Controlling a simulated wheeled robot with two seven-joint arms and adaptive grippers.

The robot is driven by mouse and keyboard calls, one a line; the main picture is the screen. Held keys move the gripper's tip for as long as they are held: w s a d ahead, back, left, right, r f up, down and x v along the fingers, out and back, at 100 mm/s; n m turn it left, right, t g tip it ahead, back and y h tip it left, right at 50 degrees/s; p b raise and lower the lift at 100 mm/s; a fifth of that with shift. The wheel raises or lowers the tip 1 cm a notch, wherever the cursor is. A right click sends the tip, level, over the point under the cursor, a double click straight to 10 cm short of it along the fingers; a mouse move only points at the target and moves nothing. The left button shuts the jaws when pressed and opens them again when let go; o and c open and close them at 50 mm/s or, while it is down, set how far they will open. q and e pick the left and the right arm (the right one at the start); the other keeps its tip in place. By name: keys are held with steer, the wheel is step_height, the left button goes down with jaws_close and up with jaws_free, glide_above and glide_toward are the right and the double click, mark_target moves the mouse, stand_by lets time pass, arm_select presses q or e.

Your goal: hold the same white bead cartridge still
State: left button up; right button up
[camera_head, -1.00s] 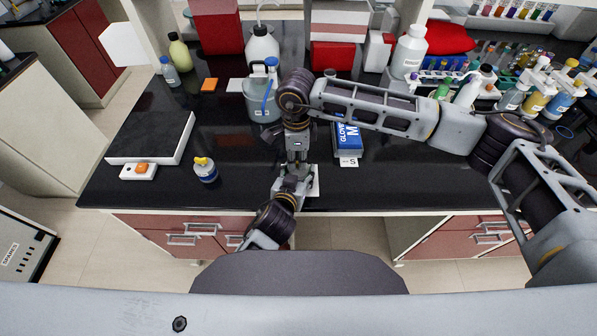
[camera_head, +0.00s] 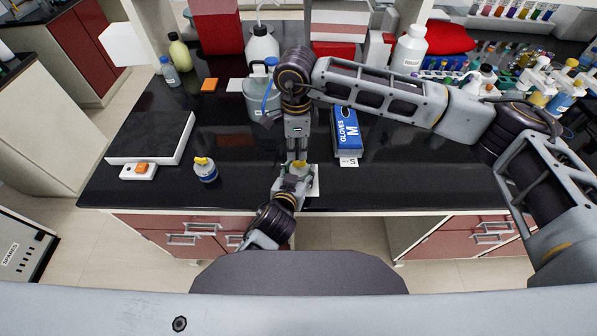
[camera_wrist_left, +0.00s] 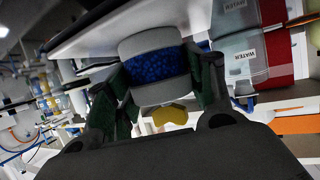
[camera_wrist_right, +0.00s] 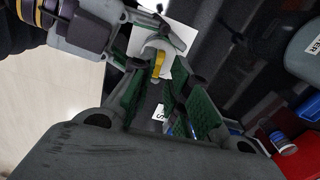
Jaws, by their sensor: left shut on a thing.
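The white bead cartridge, with a band of blue beads, is in my left gripper (camera_wrist_left: 158,90) in the left wrist view (camera_wrist_left: 153,70). My left gripper (camera_head: 292,180) is shut on the cartridge near the bench's front edge. My right gripper (camera_head: 297,156) is just behind and above it, pointing at it. In the right wrist view its fingers (camera_wrist_right: 158,80) are spread apart, with the yellow part beyond or between the tips. Contact cannot be told.
A blue glove box (camera_head: 347,132) lies to the right. A grey bucket (camera_head: 258,105) stands behind my right gripper. The bench front between is mostly clear.

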stand_by(0.3)
arm_select(q)
steer(key=o, duration=1.2)
steer(key=shift+s, duration=0.1)
steer(key=v, duration=1.1)
steer(key=shift+s+r, duration=0.15)
steer(key=shift+s, duration=0.2)
steer(key=shift+a, duration=0.1)
steer(key=shift+s, duration=0.1)
